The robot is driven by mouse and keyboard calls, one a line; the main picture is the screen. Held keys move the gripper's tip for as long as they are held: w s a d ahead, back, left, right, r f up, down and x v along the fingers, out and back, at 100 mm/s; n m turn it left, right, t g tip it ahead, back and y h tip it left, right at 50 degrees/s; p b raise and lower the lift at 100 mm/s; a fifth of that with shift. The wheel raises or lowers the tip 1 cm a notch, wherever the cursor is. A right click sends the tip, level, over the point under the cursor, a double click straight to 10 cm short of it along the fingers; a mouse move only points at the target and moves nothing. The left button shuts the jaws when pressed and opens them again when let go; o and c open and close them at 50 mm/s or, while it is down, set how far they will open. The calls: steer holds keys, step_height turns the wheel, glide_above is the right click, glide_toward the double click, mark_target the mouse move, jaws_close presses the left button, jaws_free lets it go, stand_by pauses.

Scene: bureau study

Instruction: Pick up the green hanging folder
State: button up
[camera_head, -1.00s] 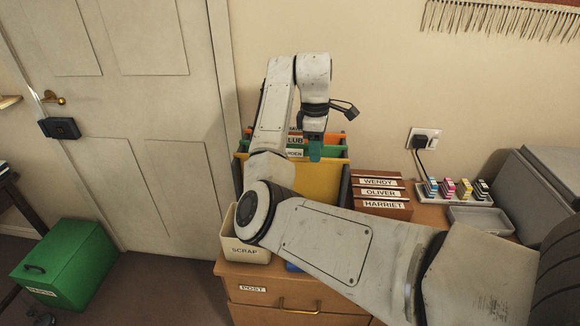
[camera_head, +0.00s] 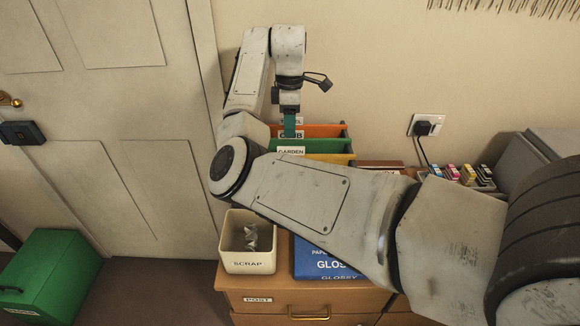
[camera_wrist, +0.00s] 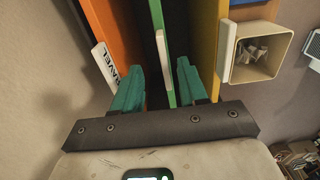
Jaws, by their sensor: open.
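The green hanging folder (camera_head: 335,146) stands between an orange folder (camera_head: 325,131) behind it and a yellow folder (camera_head: 335,158) in front. In the wrist view, the green folder (camera_wrist: 171,75) is seen nearly edge-on with a white tab. My gripper (camera_head: 289,128) points down at the folders. Its two teal fingers (camera_wrist: 159,82) are open, one on each side of the green folder's edge, with gaps on both sides. The yellow folder (camera_wrist: 216,50) lies beyond the right finger.
A cream SCRAP bin (camera_head: 249,262) holding crumpled paper and a blue GLOSSY paper pack (camera_head: 318,262) sit in front of the folders. A wall plug (camera_head: 424,127) and ink cartridges (camera_head: 468,174) are at the right. My arm hides part of the cabinet top.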

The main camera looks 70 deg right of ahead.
mark_target(291, 141)
steer(key=f, duration=0.5)
steer(key=shift+s+a+f+p, duration=0.25)
steer(key=shift+f+p, duration=0.1)
jaws_close()
stand_by(0.3)
